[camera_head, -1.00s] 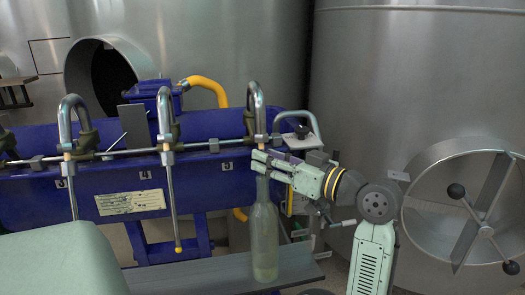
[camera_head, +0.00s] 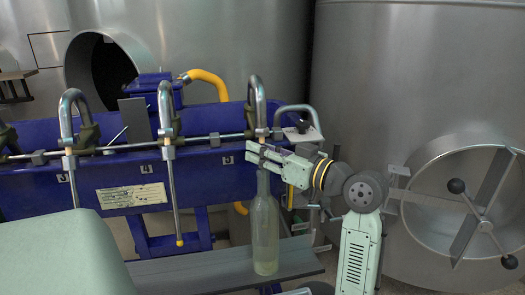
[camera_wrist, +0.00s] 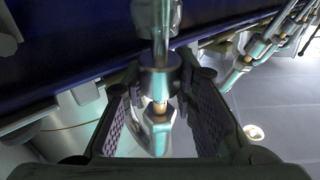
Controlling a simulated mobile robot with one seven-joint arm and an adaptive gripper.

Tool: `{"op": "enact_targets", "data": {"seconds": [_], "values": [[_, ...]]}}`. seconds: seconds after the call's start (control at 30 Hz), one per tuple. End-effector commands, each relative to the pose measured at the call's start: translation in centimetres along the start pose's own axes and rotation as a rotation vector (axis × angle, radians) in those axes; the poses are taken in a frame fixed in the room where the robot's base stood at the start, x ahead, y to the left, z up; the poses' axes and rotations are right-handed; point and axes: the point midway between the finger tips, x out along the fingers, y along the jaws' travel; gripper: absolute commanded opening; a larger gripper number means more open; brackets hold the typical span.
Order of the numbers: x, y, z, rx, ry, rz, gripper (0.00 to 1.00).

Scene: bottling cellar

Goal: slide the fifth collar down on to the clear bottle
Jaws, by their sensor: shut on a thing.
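The clear bottle (camera_head: 264,240) stands upright on a grey shelf below the rightmost filler spout in the head view. My gripper (camera_head: 259,153) is level with the lower part of that spout, just above the bottle's mouth. In the wrist view my gripper (camera_wrist: 160,90) has its two dark padded fingers on either side of the fifth collar (camera_wrist: 160,72), a shiny metal ring around the spout tube. It is shut on the collar. A tan tip (camera_wrist: 159,107) shows below the collar.
Other hooked spouts (camera_head: 167,110) line the blue filler tank (camera_head: 220,180) to the left. The grey shelf (camera_head: 190,268) is clear left of the bottle. A steel tank with a round hatch (camera_head: 470,210) stands at the right.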

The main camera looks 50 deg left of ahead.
Motion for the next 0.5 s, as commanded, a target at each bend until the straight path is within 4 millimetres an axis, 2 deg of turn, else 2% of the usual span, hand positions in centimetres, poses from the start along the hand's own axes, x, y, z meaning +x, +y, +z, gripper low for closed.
{"op": "enact_targets", "data": {"seconds": [0.03, 0.17, 0.43, 0.47, 0.5], "values": [[-0.1, 0.0, 0.9, 0.000, 0.000, 0.000, 0.17], [-0.3, 0.0, 2.1, 0.000, 0.000, -0.001, 0.17], [-0.3, 0.0, 1.9, 0.000, -0.001, -0.001, 0.17], [-0.3, 0.0, 1.9, 0.000, -0.001, -0.001, 0.27], [-0.3, 0.0, 1.9, 0.000, -0.001, -0.001, 0.30]]}}
